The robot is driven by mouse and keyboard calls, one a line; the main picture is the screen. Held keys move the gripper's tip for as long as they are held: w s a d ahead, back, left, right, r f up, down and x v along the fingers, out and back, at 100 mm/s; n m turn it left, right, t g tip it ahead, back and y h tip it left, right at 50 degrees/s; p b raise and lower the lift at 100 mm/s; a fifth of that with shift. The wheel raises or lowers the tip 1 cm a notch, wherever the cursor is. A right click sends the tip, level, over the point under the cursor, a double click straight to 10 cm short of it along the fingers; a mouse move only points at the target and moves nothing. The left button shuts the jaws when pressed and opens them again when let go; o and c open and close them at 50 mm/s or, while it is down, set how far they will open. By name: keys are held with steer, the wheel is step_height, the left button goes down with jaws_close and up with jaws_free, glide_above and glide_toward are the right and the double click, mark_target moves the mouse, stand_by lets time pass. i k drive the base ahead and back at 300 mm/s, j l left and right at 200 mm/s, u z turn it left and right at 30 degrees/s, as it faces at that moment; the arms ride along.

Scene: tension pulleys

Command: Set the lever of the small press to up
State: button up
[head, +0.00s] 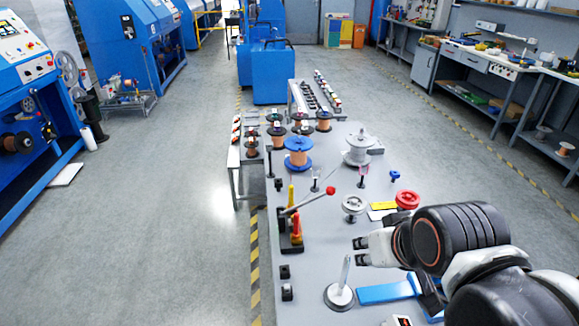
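The small press (286,241) stands at the left edge of the grey table, a dark base with red and yellow parts. Its lever, a thin grey rod with a red ball knob (331,190), slants up to the right from the press. A yellow upright part (291,195) shows beside the lever's lower end. My gripper (359,251) is to the right of the press and nearer to me, pointing left. Its two fingers look apart with nothing seen between them. It does not touch the lever or the press.
A metal post on a round base (340,296) stands just below my gripper. A blue bracket (386,292) lies under my arm. A grey pulley (354,205), a red pulley (407,199) and a blue spool (298,158) stand farther back. Bare table lies between press and gripper.

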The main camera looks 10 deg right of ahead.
mark_target(331, 190)
steer(key=k+l+u, duration=0.25)
steer(key=l, duration=0.25)
steer(key=k+l+u, duration=0.1)
steer(key=l+u, duration=0.15)
steer(key=l, duration=0.3)
steer(key=k+l+u, duration=0.25)
steer(key=l, duration=0.2)
steer(key=k+l+u, duration=0.25)
steer(key=i+u, duration=0.15)
steer(key=i, duration=0.4)
